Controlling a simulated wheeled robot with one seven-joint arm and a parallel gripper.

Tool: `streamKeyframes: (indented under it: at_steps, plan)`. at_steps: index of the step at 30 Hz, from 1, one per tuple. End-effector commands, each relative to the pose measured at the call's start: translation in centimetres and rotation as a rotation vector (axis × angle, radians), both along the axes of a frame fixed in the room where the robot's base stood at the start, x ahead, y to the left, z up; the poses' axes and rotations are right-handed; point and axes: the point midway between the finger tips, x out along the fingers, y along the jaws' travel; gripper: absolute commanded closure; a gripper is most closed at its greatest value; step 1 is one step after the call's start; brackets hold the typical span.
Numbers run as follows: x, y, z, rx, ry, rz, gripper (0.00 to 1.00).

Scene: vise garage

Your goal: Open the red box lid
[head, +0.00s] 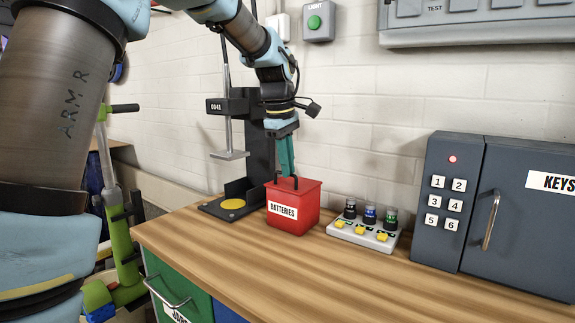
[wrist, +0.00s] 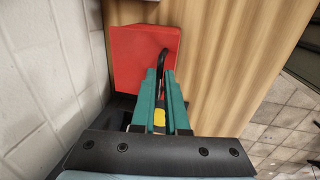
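The red box (head: 293,206) labelled "BATTERIES" stands on the wooden bench in the head view. Its lid looks closed. A thin black handle (wrist: 163,58) arches from its top, and its ends show beside my fingertips in the head view. My gripper (head: 287,172) points down at the lid with teal fingers. In the wrist view my fingers (wrist: 160,75) have only a narrow gap, about as wide as the handle, and the handle runs between their tips. They look shut on it. The red box (wrist: 140,50) also shows there beyond the fingertips. The fingers hide part of the handle.
A dark press (head: 240,150) with a yellow disc stands left of the box. A grey panel with yellow buttons (head: 362,235) sits close on its right. A dark keys cabinet (head: 520,200) is further right. The white brick wall is behind. The front of the wooden bench (head: 330,285) is clear.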

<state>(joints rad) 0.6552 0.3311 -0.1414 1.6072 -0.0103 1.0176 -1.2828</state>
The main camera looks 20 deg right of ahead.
Motion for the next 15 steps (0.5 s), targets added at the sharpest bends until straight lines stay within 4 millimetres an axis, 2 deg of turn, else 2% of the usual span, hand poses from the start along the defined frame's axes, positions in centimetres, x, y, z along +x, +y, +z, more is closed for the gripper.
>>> streamKeyframes:
  at_steps: [3,15]
  plan:
    - [-0.01,0.01,0.01,0.0,0.0,0.0,1.0]
    - [-0.02,0.03,0.0,0.001,0.0,0.0,1.0]
